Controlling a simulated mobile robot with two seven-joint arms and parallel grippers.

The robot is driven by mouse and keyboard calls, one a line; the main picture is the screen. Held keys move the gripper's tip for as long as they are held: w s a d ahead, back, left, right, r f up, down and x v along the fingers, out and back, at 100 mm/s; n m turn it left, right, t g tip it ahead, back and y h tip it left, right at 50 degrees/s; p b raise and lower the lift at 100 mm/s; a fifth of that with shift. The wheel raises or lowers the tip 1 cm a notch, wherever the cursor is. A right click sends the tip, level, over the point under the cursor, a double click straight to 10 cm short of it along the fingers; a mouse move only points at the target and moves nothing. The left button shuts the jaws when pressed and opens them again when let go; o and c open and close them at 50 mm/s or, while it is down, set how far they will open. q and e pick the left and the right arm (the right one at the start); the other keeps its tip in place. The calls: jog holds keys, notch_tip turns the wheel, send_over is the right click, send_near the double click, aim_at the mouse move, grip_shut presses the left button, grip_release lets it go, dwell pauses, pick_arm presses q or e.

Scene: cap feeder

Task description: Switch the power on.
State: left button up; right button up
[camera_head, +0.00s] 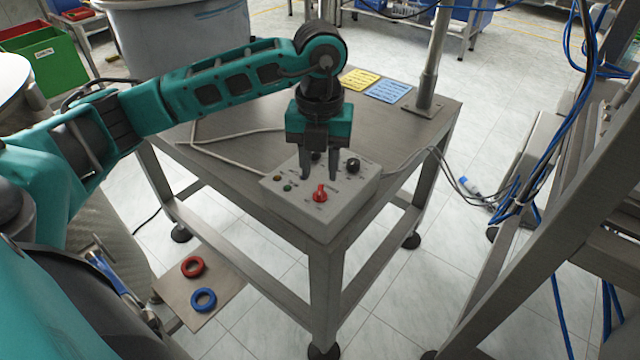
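A light grey control box (345,205) sits at the near corner of a dark metal table (235,150). On its top are a red knob (320,193), a black knob (353,165) at the back right, and small yellow and green round parts at the left. My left gripper (318,178) points down over the box, just behind the red knob. Its two fingers are apart, with nothing seen held between them. Whether the fingertips touch the box I cannot tell. Small labels by the knobs are too small to read. My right gripper is not in view.
Yellow (360,79) and blue (388,90) cards lie at the table's back, beside a metal post (431,75). Cables run from the box. A red ring (193,267) and a blue ring (203,299) lie on a low plate. A metal frame with blue cables stands at right.

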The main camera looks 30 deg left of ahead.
aim_at(320, 189)
pick_arm(q)
jog(key=shift+f, duration=2.15)
jog(key=shift+c, duration=0.2)
grip_shut()
